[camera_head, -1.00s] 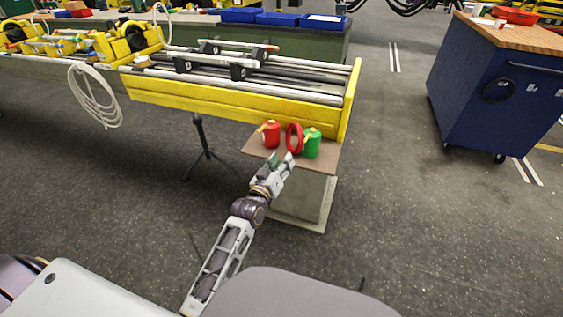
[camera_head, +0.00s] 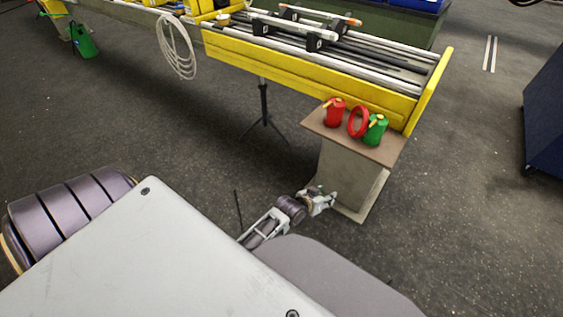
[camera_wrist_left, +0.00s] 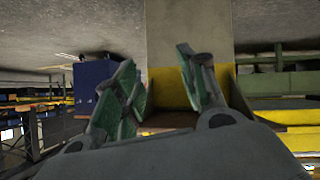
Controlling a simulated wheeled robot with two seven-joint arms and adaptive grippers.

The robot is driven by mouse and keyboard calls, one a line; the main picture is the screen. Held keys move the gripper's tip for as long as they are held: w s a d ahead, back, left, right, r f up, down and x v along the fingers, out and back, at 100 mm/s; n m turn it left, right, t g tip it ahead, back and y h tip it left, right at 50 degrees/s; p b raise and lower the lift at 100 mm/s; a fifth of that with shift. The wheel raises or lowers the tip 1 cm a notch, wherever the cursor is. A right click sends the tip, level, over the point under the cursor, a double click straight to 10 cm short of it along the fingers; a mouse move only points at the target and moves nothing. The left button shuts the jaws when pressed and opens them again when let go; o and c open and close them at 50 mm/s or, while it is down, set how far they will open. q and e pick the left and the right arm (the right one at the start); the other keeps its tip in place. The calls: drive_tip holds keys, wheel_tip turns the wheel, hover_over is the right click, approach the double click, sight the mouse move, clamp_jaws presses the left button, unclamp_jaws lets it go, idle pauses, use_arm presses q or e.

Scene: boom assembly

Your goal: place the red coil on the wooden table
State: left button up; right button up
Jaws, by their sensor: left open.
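The red coil (camera_head: 358,121), a ring, stands upright on the small wooden table (camera_head: 341,139) in the head view. It is between a red can (camera_head: 335,112) and a green can (camera_head: 376,130). My left gripper (camera_head: 331,197) is in front of the table's pale pedestal, below the table top in the picture, apart from the coil. In the left wrist view the two green-padded fingers (camera_wrist_left: 160,90) are spread with nothing between them. The coil cannot be made out in that view. My right gripper is not in view.
A long yellow-sided bench (camera_head: 300,75) with rods runs behind the table. A tripod stand (camera_head: 264,112) is left of the table. A blue cabinet (camera_head: 545,120) is at the right edge; the floor between is clear.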

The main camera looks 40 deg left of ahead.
use_arm(q)
drive_tip(key=s+a+f+m+g+y, duration=0.1)
drive_tip(key=s+f+g, duration=0.8)
drive_tip(key=s+f, duration=1.1)
drive_tip(key=s+a+m, duration=0.1)
drive_tip(key=s, duration=0.3)
drive_tip(key=shift+s+a+m+y, duration=0.15)
drive_tip(key=shift+a+m+y, duration=0.15)
drive_tip(key=shift+m+y, duration=0.1)
drive_tip(key=shift+o, duration=0.2)
